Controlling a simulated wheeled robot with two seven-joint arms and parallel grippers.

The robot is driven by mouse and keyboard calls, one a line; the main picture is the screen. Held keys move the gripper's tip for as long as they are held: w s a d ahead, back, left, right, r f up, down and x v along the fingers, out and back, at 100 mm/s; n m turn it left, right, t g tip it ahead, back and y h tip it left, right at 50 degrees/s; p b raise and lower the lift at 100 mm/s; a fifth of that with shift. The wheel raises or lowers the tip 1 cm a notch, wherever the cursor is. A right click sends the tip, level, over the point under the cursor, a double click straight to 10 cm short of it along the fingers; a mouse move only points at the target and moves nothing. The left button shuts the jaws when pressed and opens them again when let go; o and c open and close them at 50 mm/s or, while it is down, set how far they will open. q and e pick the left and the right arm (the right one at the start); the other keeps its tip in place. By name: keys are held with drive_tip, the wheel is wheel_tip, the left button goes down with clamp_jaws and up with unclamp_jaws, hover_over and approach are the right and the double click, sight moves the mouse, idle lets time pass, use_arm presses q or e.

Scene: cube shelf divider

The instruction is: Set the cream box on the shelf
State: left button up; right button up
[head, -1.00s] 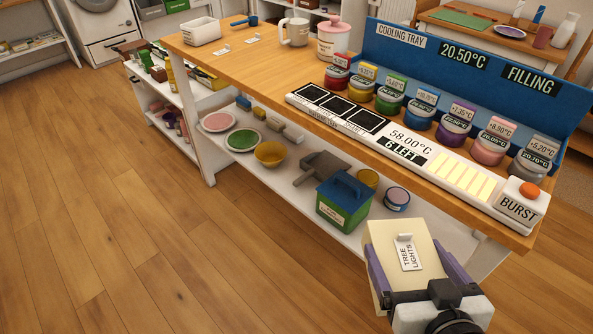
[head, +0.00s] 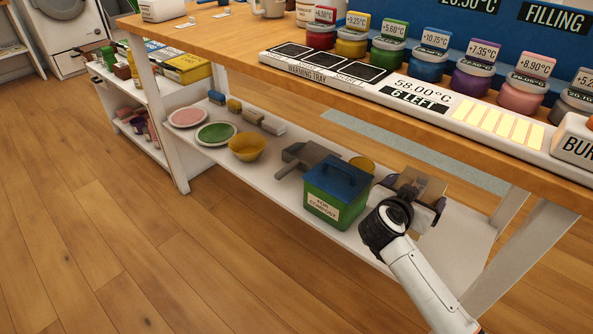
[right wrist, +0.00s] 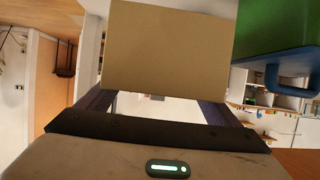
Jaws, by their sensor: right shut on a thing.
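My right gripper (head: 418,192) reaches in under the tabletop, over the right part of the white lower shelf (head: 455,240). It is shut on the cream box (head: 424,184), which is mostly hidden behind the gripper in the head view. In the right wrist view the box (right wrist: 168,45) shows as a plain tan face between the fingers. The box is just right of the green bin with a blue lid (head: 337,192). I cannot tell whether the box touches the shelf. My left gripper is not in view.
The green bin, also in the right wrist view (right wrist: 275,30), stands close beside the box. A grey tool (head: 303,157), a yellow bowl (head: 247,148) and plates lie further left. The tabletop (head: 235,38) is above; a table leg (head: 510,262) stands at right. The shelf's right end looks clear.

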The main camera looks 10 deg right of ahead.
drive_tip(key=shift+w+f, duration=0.4)
drive_tip(key=shift+w, duration=0.05)
wheel_tip(320, 180, down, 6)
drive_tip(key=b, duration=0.3)
drive_tip(key=shift+r, duration=0.2)
wheel_tip(320, 180, down, 4)
drive_tip(key=shift+f+b, duration=0.25)
drive_tip(key=shift+b, duration=1)
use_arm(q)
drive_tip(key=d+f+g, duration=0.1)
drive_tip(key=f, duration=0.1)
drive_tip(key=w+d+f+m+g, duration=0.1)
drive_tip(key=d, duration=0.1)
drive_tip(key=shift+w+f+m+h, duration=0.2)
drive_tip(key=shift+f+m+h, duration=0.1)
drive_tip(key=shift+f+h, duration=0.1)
use_arm(e)
drive_tip(key=shift+r, duration=0.1)
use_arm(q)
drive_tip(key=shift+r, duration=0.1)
use_arm(e)
drive_tip(key=o, duration=1)
